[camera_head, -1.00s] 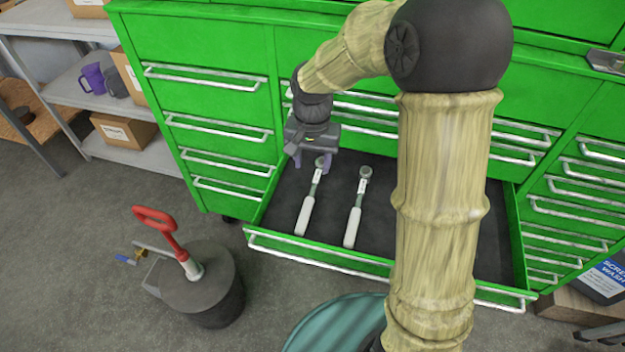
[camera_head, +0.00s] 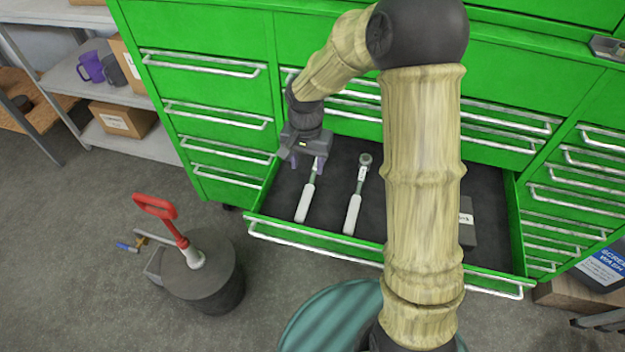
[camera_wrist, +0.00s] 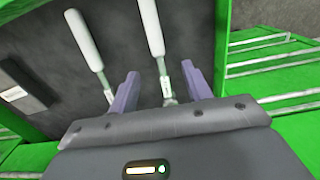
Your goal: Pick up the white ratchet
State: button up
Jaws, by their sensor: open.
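Two ratchets with white handles lie side by side in the open drawer. The left ratchet (camera_head: 305,203) has its head end hidden under my gripper (camera_head: 308,163) in the head view. The right ratchet (camera_head: 355,205) shows whole, with its round head toward the back. My gripper is open and empty, above the head end of the left ratchet. In the wrist view the purple fingers (camera_wrist: 156,92) are apart, with the shaft of one ratchet (camera_wrist: 152,28) between them. The other ratchet (camera_wrist: 83,40) passes by the left finger. I cannot tell how high the fingers are above it.
The open drawer's front edge (camera_head: 330,256) and side walls surround the ratchets. A dark box (camera_head: 467,225) lies at the drawer's right, partly behind my arm. A dark canister with a red handle (camera_head: 200,280) stands on the floor at left.

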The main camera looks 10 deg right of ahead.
send_over(309, 185)
jog(key=f, duration=0.4)
jog(key=shift+s+a+f, duration=0.15)
jog(key=shift+a+f, duration=0.1)
jog(key=shift+f, duration=0.05)
jog(key=f, duration=0.3)
jog(key=f+b, duration=0.1)
jog(key=f, duration=0.1)
jog(key=shift+d+f, duration=0.1)
jog(key=shift+d, duration=0.2)
jog(key=shift+w, duration=0.2)
grip_shut()
